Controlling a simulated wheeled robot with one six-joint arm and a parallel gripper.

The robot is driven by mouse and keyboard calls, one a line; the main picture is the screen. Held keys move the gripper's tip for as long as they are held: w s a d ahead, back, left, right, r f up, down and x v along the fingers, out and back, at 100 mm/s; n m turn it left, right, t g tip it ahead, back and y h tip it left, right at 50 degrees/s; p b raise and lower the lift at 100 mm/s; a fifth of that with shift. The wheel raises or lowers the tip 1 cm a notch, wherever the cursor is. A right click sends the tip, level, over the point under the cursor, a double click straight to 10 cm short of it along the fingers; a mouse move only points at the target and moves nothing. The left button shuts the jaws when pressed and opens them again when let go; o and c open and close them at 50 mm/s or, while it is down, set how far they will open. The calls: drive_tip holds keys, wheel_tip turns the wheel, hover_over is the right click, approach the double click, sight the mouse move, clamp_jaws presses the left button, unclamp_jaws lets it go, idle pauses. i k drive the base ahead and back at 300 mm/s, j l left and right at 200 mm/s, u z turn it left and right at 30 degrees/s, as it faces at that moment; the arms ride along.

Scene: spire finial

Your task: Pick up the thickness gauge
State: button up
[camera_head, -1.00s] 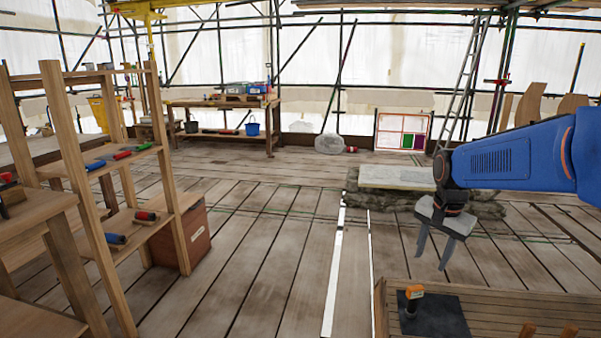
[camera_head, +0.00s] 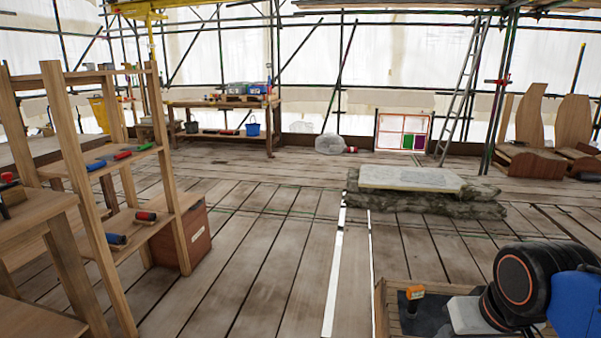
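My gripper (camera_head: 466,314) is low over the bench, just right of the orange-topped tool. Only its pale grey body shows. Its fingers are hidden, so I cannot see whether they are open or touching anything. My arm covers the right part of the mat and bench.
Wooden shelves (camera_head: 62,150) with red, green and blue tools stand at the left. A stone slab (camera_head: 410,178) lies on the floor beyond the bench. A workbench (camera_head: 220,104) with a blue bucket (camera_head: 252,128) is at the back. The middle floor is clear.

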sight(413, 293)
drive_tip(key=k+l, duration=0.1)
drive_tip(key=l, duration=0.3)
drive_tip(key=k+l+u, duration=0.1)
drive_tip(key=l, duration=0.3)
drive_tip(key=k+l, duration=0.15)
drive_tip(key=l, duration=0.25)
